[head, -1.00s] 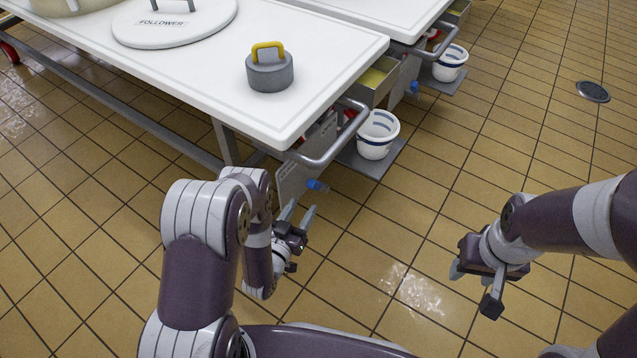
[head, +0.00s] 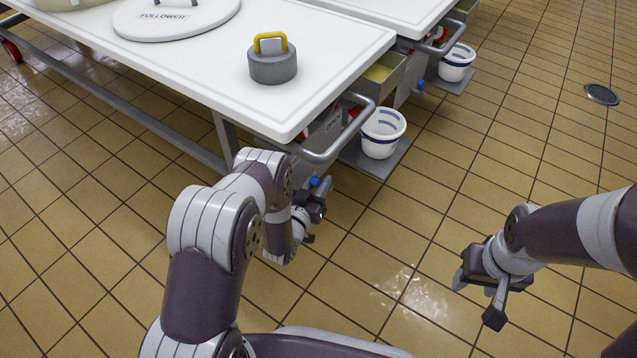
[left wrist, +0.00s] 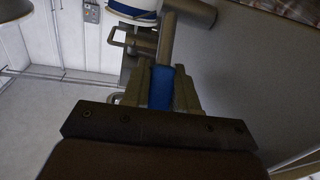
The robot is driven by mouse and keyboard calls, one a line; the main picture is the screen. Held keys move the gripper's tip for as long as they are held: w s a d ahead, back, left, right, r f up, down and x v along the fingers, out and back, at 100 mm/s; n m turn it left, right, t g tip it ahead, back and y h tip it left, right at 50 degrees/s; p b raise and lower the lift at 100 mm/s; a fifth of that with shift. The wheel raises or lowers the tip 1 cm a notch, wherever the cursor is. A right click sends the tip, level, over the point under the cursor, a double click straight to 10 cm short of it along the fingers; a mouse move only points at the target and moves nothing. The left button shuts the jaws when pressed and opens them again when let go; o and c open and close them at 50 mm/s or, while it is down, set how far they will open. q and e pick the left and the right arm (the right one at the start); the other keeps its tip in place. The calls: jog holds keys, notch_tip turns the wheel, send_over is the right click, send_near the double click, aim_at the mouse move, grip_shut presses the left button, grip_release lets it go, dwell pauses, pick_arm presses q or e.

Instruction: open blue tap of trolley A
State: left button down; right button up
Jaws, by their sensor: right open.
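The blue tap (head: 315,182) sits low under the near end of the white-topped trolley. In the left wrist view the blue tap handle (left wrist: 160,88) lies between the two fingers of my left gripper (left wrist: 162,90). The fingers press close on both its sides, with no gap that I can see. In the head view my left gripper (head: 316,190) is at the tap, partly covering it. A grey pipe (left wrist: 168,40) runs beyond the handle. My right gripper (head: 476,298) is open and empty over the floor, away from the trolley.
The trolley's white top (head: 200,75) holds a grey weight with a yellow handle (head: 272,62) and a round follower lid (head: 175,17). A rail (head: 345,140) juts from its end. A white bucket (head: 382,133) stands beside it.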

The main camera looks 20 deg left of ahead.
pick_arm(q)
jog(key=p, duration=0.1)
jog(key=r+g+p, duration=0.1)
jog(key=p, duration=0.1)
jog(key=w+r+p, duration=0.1)
jog(key=p, duration=0.1)
jog(key=shift+d+r+g, duration=0.25)
jog(key=shift+g, duration=0.15)
jog(key=g+p, duration=0.1)
jog(key=w+g+y+p, duration=0.1)
jog(key=p, duration=0.1)
jog(key=shift+w+d+f+m, duration=0.15)
jog(key=shift+w+d+m, duration=0.1)
jog(key=shift+w+m, duration=0.05)
jog(key=shift+w+f+g+p, duration=0.2)
jog(key=shift+g+p, duration=0.1)
jog(key=shift+g, duration=0.2)
jog(key=shift+w+d+f+g, duration=0.1)
jog(key=shift+f+g, duration=0.1)
jog(key=shift+g, duration=0.1)
jog(key=c, duration=1)
grip_release()
jog(key=shift+o, duration=0.2)
